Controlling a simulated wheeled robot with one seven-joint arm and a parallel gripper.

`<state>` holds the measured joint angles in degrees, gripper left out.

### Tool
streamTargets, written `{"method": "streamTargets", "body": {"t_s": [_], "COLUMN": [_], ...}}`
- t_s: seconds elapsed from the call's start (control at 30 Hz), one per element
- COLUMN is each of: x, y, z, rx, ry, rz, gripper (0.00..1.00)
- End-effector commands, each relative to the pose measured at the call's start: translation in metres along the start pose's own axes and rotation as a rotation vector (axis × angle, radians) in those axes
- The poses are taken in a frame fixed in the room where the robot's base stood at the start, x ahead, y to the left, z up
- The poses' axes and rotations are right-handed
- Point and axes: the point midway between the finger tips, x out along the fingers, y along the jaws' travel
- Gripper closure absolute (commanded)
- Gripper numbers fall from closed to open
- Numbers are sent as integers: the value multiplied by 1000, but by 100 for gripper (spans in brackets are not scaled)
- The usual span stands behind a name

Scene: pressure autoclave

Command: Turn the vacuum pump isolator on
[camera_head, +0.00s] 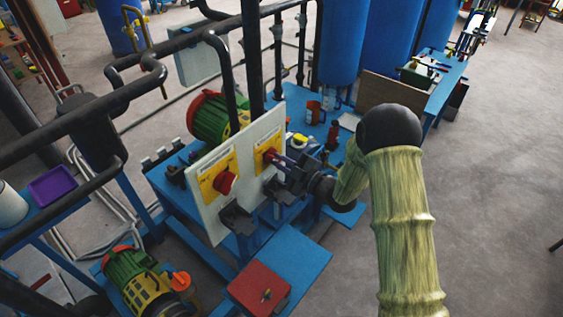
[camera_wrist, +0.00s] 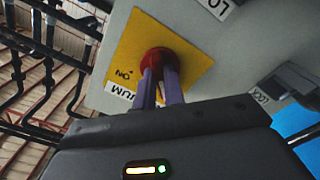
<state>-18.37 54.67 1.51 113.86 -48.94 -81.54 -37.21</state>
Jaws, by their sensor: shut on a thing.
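The vacuum pump isolator is a red knob (camera_head: 269,155) on a yellow plate (camera_head: 262,148), at the right of a white upright panel. In the wrist view the red knob (camera_wrist: 158,57) sits on its yellow plate (camera_wrist: 187,62), marked "ON", with a partly hidden label ending in "UM". My gripper (camera_head: 278,160) reaches it from the right. Its purple fingers (camera_wrist: 160,78) are shut on the knob. The fingers cover part of the knob, so its exact turn position is hard to tell.
A second red knob (camera_head: 225,181) on a yellow plate is close by on the left of the white panel (camera_head: 207,213). Black pipe rails (camera_head: 60,130) stand at the left. A green motor (camera_head: 206,117) is behind the panel. A red box (camera_head: 260,288) is below. Open floor lies at the right.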

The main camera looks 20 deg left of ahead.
Motion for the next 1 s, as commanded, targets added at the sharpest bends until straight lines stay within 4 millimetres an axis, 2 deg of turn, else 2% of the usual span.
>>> {"method": "streamTargets", "body": {"t_s": [0.47, 1.0], "x": [-1, -1], "y": [-2, -3], "z": [2, 2], "rx": [125, 587], "ry": [-3, -3], "rz": [-1, -1], "gripper": [100, 100]}}
